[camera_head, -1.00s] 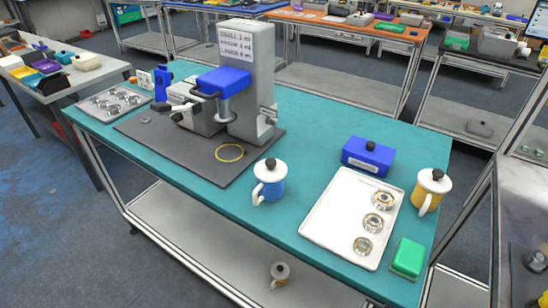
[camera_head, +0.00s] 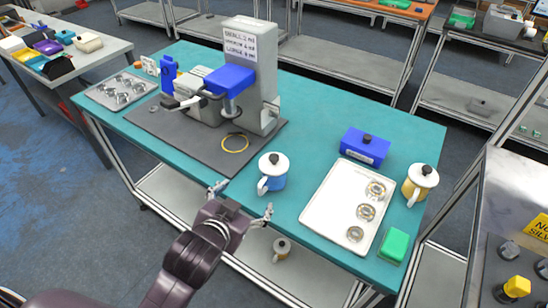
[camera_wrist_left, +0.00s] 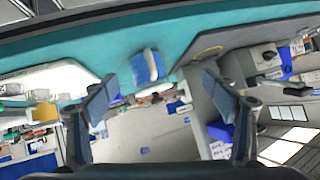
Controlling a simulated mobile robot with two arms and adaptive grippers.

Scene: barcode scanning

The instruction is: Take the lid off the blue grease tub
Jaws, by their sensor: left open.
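A blue cylindrical tub (camera_head: 273,182) with a white handle stands upright near the front edge of the teal table (camera_head: 310,130). Its white lid (camera_head: 272,163), with a dark knob, is on it. The tub also shows between my fingers in the left wrist view (camera_wrist_left: 140,72). A blue box (camera_head: 362,151) with a dark knob and a label stands farther back to the right. My left gripper (camera_head: 241,200) is open and empty, in front of and left of the cylindrical tub, apart from it; it also shows in the left wrist view (camera_wrist_left: 160,83). My right gripper is not in view.
A white tray (camera_head: 318,214) with several metal rings lies right of the tub. A yellow lidded tub (camera_head: 418,190) and green box (camera_head: 394,244) stand beyond it. A grey machine (camera_head: 254,85) on a dark mat (camera_head: 190,150) is at the back left. Teal surface around the tub is clear.

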